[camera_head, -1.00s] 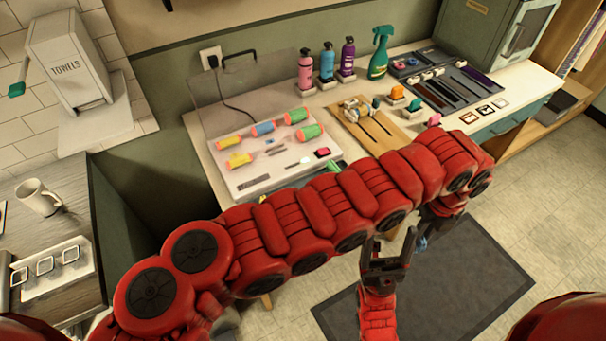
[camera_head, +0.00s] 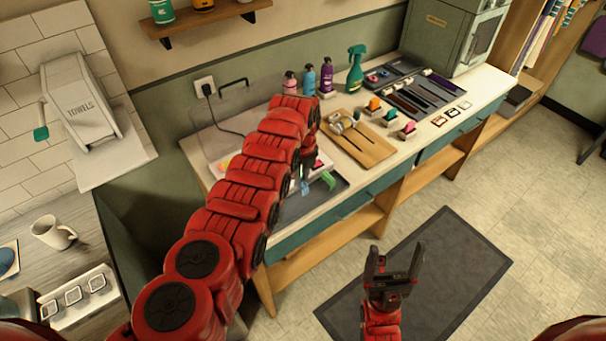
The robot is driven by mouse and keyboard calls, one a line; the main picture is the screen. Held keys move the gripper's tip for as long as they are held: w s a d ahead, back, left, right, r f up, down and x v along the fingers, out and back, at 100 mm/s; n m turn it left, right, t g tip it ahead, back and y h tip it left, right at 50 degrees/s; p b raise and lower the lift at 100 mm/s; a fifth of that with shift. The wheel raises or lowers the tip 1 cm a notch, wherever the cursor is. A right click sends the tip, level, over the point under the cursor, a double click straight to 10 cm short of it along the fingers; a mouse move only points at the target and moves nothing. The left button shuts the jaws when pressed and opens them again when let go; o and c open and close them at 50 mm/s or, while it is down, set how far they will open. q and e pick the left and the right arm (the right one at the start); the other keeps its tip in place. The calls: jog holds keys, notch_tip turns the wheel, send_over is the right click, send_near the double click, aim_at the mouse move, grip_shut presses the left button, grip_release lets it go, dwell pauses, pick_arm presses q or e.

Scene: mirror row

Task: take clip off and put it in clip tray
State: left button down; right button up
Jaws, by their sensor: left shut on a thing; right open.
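My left arm reaches from the left across the worktable. My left gripper (camera_head: 307,172) points down over the table's front part, mostly hidden by its own arm. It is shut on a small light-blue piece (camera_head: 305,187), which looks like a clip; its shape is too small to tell. A green piece (camera_head: 328,180) shows just right of it, over a dark grey tray (camera_head: 322,198) at the front edge. I cannot tell whether either piece touches the tray. My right gripper (camera_head: 392,262) is open and empty, above the floor mat in front of the table.
Bottles and a green spray bottle (camera_head: 355,68) line the back. The clear-lidded case is largely hidden behind my arm.

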pick_arm(q)
jog(key=shift+d+f+b, duration=0.1)
jog(key=shift+f+b, duration=2.9)
jog(key=shift+f, duration=0.25)
jog(key=shift+f, duration=0.1)
jog(key=c, duration=0.8)
grip_release()
jog(key=shift+o, duration=0.4)
jog(key=shift+o, duration=1.4)
